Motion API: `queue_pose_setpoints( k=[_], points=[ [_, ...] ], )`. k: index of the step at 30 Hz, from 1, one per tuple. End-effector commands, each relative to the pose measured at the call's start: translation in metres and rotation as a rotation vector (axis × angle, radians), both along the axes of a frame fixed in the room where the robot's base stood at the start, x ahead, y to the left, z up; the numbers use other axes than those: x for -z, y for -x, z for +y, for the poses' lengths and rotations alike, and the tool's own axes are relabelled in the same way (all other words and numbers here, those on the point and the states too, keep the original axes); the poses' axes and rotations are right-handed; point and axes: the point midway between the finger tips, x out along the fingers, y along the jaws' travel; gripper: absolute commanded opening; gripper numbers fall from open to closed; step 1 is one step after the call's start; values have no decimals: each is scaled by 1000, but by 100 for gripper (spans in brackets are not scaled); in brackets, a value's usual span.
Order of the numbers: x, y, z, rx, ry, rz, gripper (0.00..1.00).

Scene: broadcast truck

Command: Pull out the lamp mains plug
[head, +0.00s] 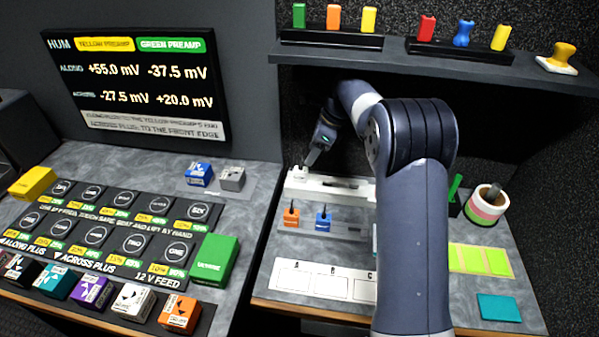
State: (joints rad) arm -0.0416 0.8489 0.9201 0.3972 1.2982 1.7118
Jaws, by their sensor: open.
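A white socket strip (330,187) lies across the back of the right bench. A small white plug-like piece (299,173) sits at its left end. My gripper (306,164) points down just over that end, open, with its fingertips close to the white piece; I cannot tell whether they touch it or stand around it. An orange plug (291,216) and a blue plug (324,219) stand upright in front of the strip. No label readable here marks the lamp mains plug. My arm hides the strip's right end.
A white card marked A, B, C (322,282) lies in front. A shelf (420,62) with coloured blocks overhangs the back. The left bench holds a panel with coloured boxes.

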Motion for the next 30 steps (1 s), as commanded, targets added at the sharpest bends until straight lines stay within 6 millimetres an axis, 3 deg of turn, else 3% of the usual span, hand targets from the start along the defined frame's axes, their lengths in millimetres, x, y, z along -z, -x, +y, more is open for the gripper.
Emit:
queue_pose_setpoints(
  k=[3, 11, 19, 30],
  points=[
    [20, -1, 8, -2, 0, 4, 53],
    [41, -2, 16, -1, 1, 2, 53],
    [77, -4, 29, -2, 1, 3, 53],
    [87, -5, 33, -1, 0, 0, 51]
  ],
)
